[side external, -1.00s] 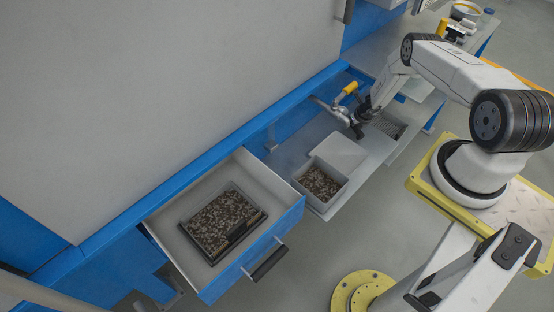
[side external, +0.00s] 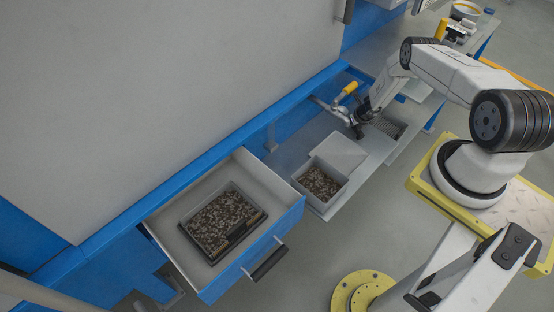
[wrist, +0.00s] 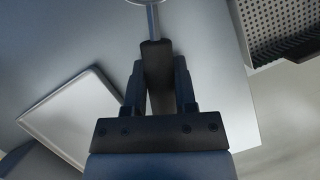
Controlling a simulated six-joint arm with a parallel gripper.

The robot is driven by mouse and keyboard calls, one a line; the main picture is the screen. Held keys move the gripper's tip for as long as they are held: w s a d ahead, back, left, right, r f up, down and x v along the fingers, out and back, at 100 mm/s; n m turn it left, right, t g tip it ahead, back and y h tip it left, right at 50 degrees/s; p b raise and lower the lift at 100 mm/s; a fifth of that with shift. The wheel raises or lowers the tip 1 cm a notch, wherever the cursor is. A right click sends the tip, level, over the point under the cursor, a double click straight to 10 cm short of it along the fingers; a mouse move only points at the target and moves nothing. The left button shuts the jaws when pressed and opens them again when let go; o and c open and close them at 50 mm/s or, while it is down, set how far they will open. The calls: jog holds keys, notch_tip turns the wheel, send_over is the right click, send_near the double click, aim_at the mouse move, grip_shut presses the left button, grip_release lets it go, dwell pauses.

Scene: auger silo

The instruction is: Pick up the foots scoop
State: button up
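The foots scoop (wrist: 155,62) shows in the wrist view as a dark handle with a thin metal shaft, running up to a round rim cut off by the top edge. My gripper (wrist: 158,75) has one finger on each side of the handle. The fingers are very near it, and I cannot tell whether they press on it. In the side view my gripper (side external: 359,122) is low over the grey shelf, and the scoop is too small or hidden to make out there.
A yellow-handled valve (side external: 347,89) stands close left of my gripper. A pale square plate (wrist: 70,115) lies on the shelf, with a bin of pellets (side external: 320,183) in front. A perforated tray (wrist: 280,25) is to the right. An open drawer (side external: 265,180) holds a pellet tray (side external: 262,220).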

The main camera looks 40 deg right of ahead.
grip_shut()
jog(key=shift+r, duration=0.15)
jog(key=shift+r, duration=1.3)
jog(key=shift+s+a+r, duration=0.3)
jog(key=shift+s+r, duration=0.2)
jog(key=shift+r, duration=0.25)
jog(key=shift+s+a+r, duration=0.35)
jog(key=shift+s+r, duration=0.1)
jog(key=shift+r, duration=0.25)
jog(key=shift+s+a+r, duration=0.3)
jog(key=shift+s+r, duration=0.2)
jog(key=shift+r, duration=0.25)
jog(key=s+a+r, duration=0.5)
jog(key=s+a, duration=0.1)
jog(key=s, duration=0.2)
jog(key=shift+s+r, duration=0.35)
jog(key=shift+w+d, duration=0.1)
jog(key=shift+w, duration=0.05)
